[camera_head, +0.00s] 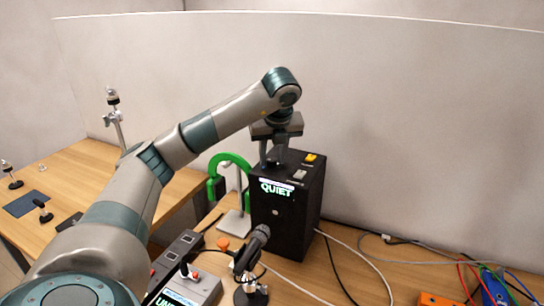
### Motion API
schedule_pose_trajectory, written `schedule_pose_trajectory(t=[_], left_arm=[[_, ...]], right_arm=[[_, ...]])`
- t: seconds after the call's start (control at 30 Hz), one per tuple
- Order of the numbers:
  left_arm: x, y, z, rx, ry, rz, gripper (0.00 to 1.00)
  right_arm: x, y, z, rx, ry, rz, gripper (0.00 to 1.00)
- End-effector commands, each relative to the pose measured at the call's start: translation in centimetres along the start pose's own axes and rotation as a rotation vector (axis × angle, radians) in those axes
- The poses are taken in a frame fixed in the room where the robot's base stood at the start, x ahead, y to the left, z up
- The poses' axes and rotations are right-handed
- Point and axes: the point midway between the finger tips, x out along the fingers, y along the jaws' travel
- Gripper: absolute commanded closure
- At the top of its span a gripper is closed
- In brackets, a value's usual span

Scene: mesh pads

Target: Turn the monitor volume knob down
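The monitor is a black upright box (283,225) on the wooden table, with a lit display (276,188) reading QUIET on its front. A yellow-orange button (310,157) and a pale switch (299,175) show on its top. My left gripper (271,158) points down at the back left of the monitor's top. Its fingers look a little apart, but what lies between them is too small to make out. I cannot see the volume knob clearly; the gripper may cover it. My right gripper is not in view.
A microphone (251,250) on a short stand is in front of the monitor. A grey console (187,287) with a joystick lies front left. Green headphones (230,160) hang on a stand behind left. Cables (360,255) cross the table at right, near a blue device (494,287).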

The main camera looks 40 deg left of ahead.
Motion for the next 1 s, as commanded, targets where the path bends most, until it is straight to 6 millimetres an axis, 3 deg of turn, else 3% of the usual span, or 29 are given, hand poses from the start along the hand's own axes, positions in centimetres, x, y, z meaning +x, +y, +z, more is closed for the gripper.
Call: schedule_pose_trajectory(t=[0.57, 1.0], left_arm=[[-0.7, 0.0, 0.1, 0.001, -0.002, 0.0, 0.57], [-4.8, 0.0, 0.2, 0.001, -0.003, -0.002, 0.57]], right_arm=[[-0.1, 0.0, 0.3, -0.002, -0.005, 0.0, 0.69], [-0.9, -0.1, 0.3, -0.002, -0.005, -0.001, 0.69]])
